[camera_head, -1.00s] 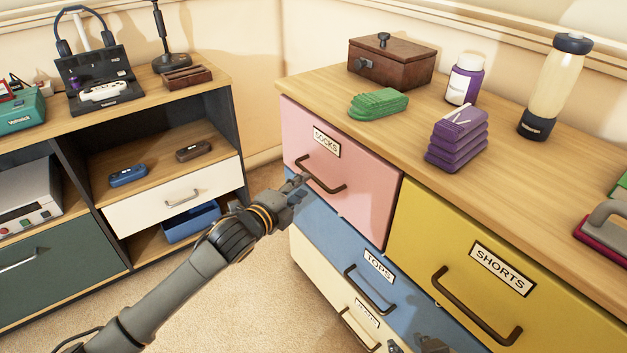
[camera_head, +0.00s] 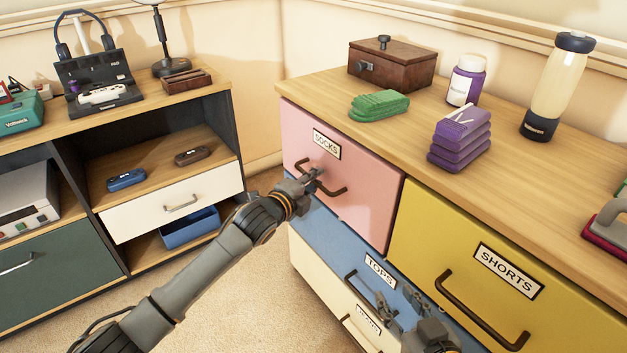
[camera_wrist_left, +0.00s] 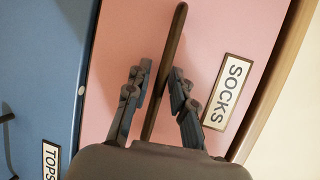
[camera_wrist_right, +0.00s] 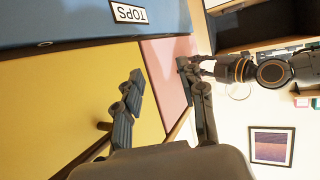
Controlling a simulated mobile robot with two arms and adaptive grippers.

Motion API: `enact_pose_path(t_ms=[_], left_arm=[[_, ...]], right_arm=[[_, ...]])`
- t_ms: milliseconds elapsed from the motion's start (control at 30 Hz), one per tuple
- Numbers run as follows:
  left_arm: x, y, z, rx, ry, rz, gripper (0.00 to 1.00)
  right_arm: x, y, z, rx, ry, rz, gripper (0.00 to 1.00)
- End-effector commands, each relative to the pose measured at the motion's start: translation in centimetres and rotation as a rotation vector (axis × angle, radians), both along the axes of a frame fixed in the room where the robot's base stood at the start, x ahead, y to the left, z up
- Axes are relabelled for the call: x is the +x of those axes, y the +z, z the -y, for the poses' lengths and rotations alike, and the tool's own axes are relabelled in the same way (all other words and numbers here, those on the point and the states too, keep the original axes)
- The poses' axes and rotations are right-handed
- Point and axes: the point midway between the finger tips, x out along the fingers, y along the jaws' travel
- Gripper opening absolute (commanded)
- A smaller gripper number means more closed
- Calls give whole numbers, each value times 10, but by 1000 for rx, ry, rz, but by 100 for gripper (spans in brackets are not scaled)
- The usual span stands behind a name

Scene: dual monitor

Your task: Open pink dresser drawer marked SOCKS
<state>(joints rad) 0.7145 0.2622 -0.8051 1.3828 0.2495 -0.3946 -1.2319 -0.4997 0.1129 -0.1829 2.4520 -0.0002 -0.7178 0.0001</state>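The pink drawer (camera_head: 360,205) with the SOCKS label (camera_head: 327,144) is shut, at the top left of the dresser. Its dark bar handle (camera_head: 335,190) is partly hidden by my left gripper (camera_head: 313,180). In the left wrist view the handle (camera_wrist_left: 172,50) runs between the two open fingers of my left gripper (camera_wrist_left: 160,88), with gaps on both sides. My right gripper (camera_head: 398,312) is low in front of the blue TOPS drawer (camera_head: 325,228). The right wrist view shows its fingers (camera_wrist_right: 158,95) apart and empty.
The yellow SHORTS drawer (camera_head: 425,235) is right of the pink one. The wooden dresser top (camera_head: 405,125) holds a brown box (camera_head: 392,68), green cloth (camera_head: 380,104), purple stack (camera_head: 460,140) and bottles. A shelf unit (camera_head: 240,130) stands at left, with carpet (camera_head: 255,310) between.

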Motion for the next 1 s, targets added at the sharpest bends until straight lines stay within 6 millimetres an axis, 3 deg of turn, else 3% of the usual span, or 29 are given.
enact_pose_path(t_ms=[100, 467, 667, 867, 1000], left_arm=[[0, 0, 0, 0, 0, 0, 0], [-1, 0, -1, 1, 1, -1, 0], [-6, 1, -9, 2, 1, -2, 0], [-17, 2, -25, 3, 1, -3, 0], [-27, 2, -38, 4, 1, -4, 0]], right_arm=[[0, 0, 0, 0, 0, -1, 40], [-1, -1, 0, -2, 0, -9, 40], [-18, -24, 9, -38, -11, -162, 40], [-63, -63, 27, -106, -34, -465, 40], [-116, -85, 44, -163, -54, -735, 40]])
